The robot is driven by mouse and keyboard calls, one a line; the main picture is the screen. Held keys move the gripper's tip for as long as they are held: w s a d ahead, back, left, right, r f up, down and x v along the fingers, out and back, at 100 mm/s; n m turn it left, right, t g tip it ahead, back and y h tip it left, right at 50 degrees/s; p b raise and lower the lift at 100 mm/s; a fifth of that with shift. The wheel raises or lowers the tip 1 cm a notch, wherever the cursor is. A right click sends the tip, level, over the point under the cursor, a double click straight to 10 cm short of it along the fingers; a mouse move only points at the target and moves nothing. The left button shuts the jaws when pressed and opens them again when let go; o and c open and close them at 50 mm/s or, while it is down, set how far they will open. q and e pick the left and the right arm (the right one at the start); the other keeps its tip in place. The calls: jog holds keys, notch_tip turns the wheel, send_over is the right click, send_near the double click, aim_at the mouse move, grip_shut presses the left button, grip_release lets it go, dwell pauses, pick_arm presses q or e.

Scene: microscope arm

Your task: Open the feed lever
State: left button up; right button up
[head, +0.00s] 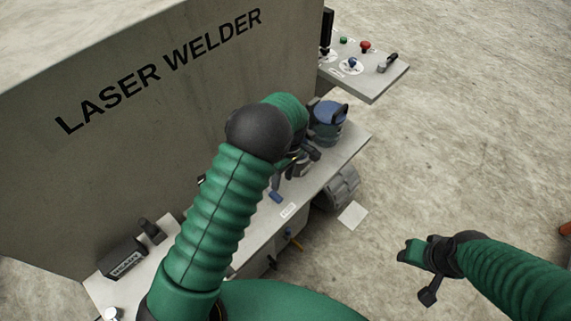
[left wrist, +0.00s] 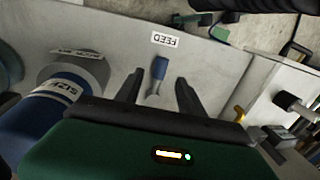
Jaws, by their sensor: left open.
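The feed lever (left wrist: 159,68) is a short lever with a blue handle and a metal stem, on a grey panel below the upside-down FEED label (left wrist: 165,40) in the left wrist view. Its blue handle (head: 276,197) also shows in the head view, beside the small label. My left gripper (left wrist: 160,78) is open, with one dark finger on each side of the lever and a gap to both; I cannot tell how far above the panel the fingertips are. My right gripper (head: 432,272) hangs away from the machine at the lower right, and its jaw state is unclear.
The large LASER WELDER cabinet (head: 160,110) stands behind the shelf. A blue SIZE knob (left wrist: 62,92) is left of the lever in the left wrist view. A yellow handle (left wrist: 240,114) is at the right. A control panel (head: 372,78) juts out at the top right. Open floor lies right.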

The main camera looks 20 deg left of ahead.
pick_arm(q)
notch_tip(320, 180, up, 8)
jog(key=w, duration=0.1)
jog(key=shift+w+d, duration=0.25)
jog(key=shift+d, duration=0.1)
